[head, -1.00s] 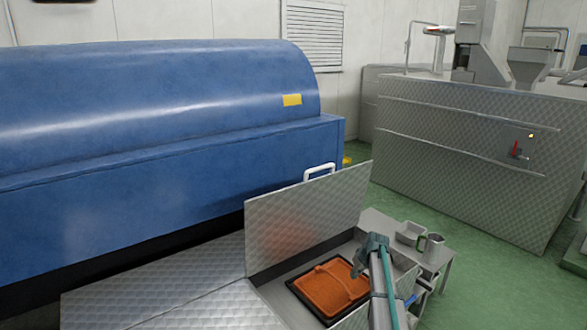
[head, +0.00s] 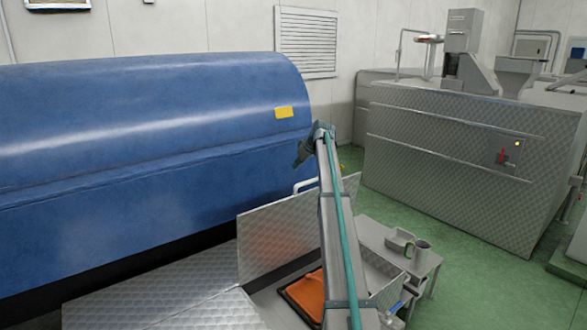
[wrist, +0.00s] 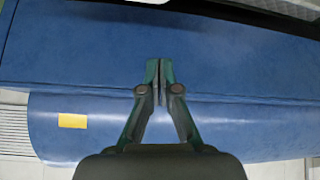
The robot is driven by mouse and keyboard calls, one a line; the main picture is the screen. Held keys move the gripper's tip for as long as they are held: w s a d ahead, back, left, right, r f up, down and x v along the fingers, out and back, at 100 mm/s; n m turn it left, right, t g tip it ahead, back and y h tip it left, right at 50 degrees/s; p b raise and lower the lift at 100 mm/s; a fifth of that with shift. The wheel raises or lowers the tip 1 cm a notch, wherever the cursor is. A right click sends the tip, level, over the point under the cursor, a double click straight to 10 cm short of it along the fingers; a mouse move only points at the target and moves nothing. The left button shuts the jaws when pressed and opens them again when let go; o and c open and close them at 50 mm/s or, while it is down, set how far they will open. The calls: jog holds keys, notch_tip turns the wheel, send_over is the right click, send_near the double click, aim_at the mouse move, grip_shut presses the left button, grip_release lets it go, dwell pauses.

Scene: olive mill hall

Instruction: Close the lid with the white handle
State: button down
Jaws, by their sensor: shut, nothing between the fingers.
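The lid (head: 280,237) is a quilted metal panel, standing open and upright in the head view. Its white handle (head: 304,185) sits at the top edge, partly behind my arm. Below the lid is an open bin (head: 262,300) with an orange piece in a black tray inside, partly covered by my arm. My gripper (head: 299,163) is raised in front of the blue machine, just above the handle in the picture. In the wrist view its fingers (wrist: 160,64) are shut and empty, with only the blue machine behind them. The lid and handle do not show there.
The large blue machine (head: 150,150) stands behind the lid. A small bench (head: 425,258) with a grey tray (head: 398,240) and a mug (head: 422,251) is right of the bin. A quilted metal cabinet (head: 460,165) stands back right. Green floor lies open between.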

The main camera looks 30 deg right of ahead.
jog(key=f+p, duration=0.1)
jog(key=f, duration=0.1)
jog(key=w+f+p, duration=0.1)
jog(key=f+p, duration=0.1)
jog(key=f, duration=0.1)
jog(key=f+p, duration=0.1)
jog(key=f, duration=0.2)
jog(key=shift+w, duration=0.2)
jog(key=shift+r, duration=0.1)
